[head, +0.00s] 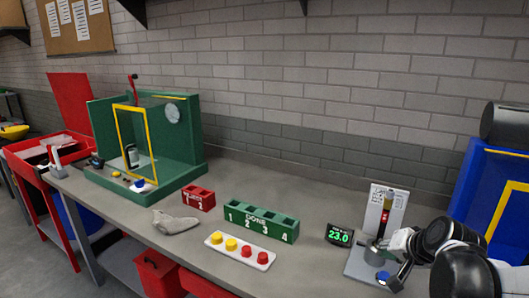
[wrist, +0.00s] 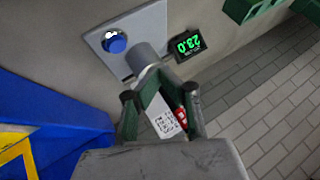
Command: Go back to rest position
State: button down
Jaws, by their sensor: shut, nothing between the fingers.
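My gripper (wrist: 158,82) shows in the wrist view with its dark green fingers shut and nothing held between them. It is close to a grey cylindrical holder (wrist: 142,57) on a light base plate. A white tag with a printed code (wrist: 165,124) and a bit of red (wrist: 182,117) show between the finger linkages; how near they are to the fingers I cannot tell. In the head view my arm reaches in from the right beside the station, where a red, yellow and dark upright piece (head: 386,212) stands before a white panel (head: 398,205). My fingertips are hard to make out there.
A blue button (head: 383,276) and a display reading 23.0 (head: 340,235) flank the station. A blue frame (head: 485,190) stands to the right. Left are a green DONE rack (head: 262,223), a white tray of yellow and red buttons (head: 215,241) and a green booth (head: 185,150).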

jog(key=s+a+r+n, duration=0.3)
jog(key=s+a, duration=0.3)
jog(key=s, duration=0.2)
jog(key=s+a+r+n+g, duration=0.1)
jog(key=s+a+r+n, duration=0.1)
jog(key=s+a, duration=0.4)
jog(key=s+n, duration=0.1)
jog(key=s, duration=0.1)
jog(key=shift+s+a+r+n+g+h, duration=0.3)
jog(key=shift+s+a+r+n+h, duration=0.05)
jog(key=shift+s+r+n+h, duration=0.05)
